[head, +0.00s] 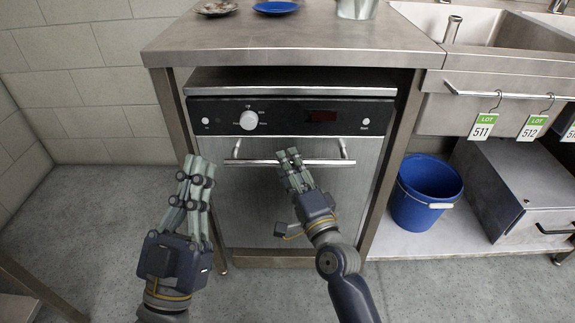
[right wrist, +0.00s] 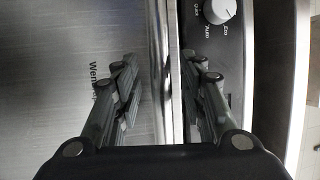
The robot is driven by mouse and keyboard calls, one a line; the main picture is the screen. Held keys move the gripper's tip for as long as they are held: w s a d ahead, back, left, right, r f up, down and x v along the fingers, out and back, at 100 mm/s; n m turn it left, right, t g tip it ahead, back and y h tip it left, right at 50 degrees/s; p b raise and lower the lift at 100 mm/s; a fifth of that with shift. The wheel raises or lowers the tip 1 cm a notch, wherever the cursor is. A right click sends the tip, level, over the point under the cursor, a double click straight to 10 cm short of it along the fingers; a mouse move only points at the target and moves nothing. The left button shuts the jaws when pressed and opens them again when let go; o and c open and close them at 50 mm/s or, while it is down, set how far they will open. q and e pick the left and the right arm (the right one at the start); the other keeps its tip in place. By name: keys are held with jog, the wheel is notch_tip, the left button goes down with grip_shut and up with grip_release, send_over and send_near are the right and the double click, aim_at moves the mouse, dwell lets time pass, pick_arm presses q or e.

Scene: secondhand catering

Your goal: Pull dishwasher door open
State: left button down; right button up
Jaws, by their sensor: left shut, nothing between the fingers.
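The dishwasher (head: 270,205) stands under a steel counter, its steel door upright and apparently shut. Its handle (head: 245,161) is a horizontal bar below the black control panel (head: 290,117). My right gripper (head: 290,158) is at the middle of the handle. In the right wrist view, its open fingers (right wrist: 165,80) lie on either side of the handle (right wrist: 159,35), with gaps visible. Whether any finger touches the bar is unclear. My left gripper (head: 197,170) is shut and empty, fingers pointing up, in front of the door's left edge and apart from the handle.
The counter (head: 290,38) carries a blue plate (head: 276,7), another dish and a metal container. To the right, a blue bucket (head: 425,192) and a steel box (head: 510,190) stand on a low shelf under the sink. Grey floor (head: 100,215) is free at the left.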

pick_arm(q)
jog(key=shift+s+r+t, duration=0.4)
jog(key=shift+s+r, duration=0.05)
jog(key=shift+r, duration=0.05)
pick_arm(e)
jog(key=shift+w+a+r, duration=0.15)
jog(key=shift+w+a, duration=0.15)
jog(key=shift+w, duration=0.3)
jog(key=shift+c, duration=0.6)
grip_shut()
